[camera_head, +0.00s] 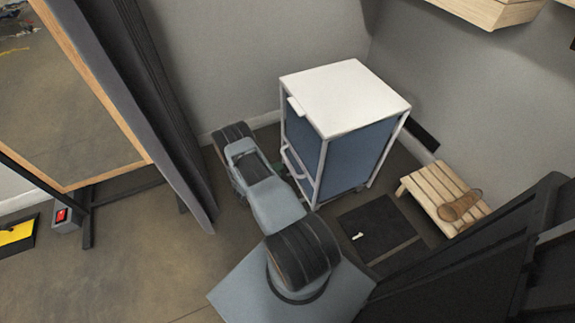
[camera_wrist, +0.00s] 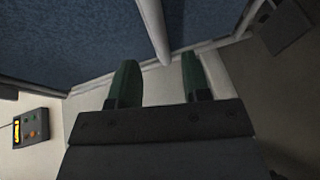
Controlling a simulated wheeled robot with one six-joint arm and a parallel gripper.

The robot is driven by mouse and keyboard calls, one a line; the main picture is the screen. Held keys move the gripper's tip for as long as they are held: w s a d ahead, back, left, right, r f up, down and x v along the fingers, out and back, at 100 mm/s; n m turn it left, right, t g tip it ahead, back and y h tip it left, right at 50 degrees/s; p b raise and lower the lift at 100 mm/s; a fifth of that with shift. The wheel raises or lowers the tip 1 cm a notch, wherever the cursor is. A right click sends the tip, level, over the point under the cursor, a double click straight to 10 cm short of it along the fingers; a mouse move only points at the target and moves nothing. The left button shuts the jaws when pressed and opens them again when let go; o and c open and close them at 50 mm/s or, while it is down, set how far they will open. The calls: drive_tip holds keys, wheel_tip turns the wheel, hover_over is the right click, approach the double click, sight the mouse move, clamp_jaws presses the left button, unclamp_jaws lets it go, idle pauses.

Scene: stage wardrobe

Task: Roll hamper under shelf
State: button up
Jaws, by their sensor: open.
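The hamper (camera_head: 345,95) stands upright near the back wall, with a white lid, white frame and blue cloth sides. A white bar handle (camera_head: 296,163) shows low on its left side. My gripper (camera_wrist: 160,82) is open, with two green fingers spread apart. In the head view my arm hides most of the gripper beside the hamper's lower left side. A pale wooden shelf (camera_head: 487,11) is on the wall at top right.
A dark mat (camera_head: 376,228) lies in front. A framed mirror (camera_head: 60,90) and dark panels stand left. A switch box (camera_head: 65,219) sits on the floor.

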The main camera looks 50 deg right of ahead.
sight(288, 162)
drive_tip(key=shift+w+d+f+b, duration=0.1)
drive_tip(key=shift+d+f+b, duration=0.15)
drive_tip(key=shift+d, duration=0.9)
drive_tip(key=shift+s+d+f+b, duration=0.1)
drive_tip(key=shift+d+f+b, duration=0.15)
drive_tip(key=shift+d, duration=0.95)
drive_tip(key=shift+w+d+f+b, duration=0.1)
drive_tip(key=shift+d+f+b, duration=0.15)
drive_tip(key=shift+d, duration=0.9)
clamp_jaws()
drive_tip(key=shift+a, duration=0.1)
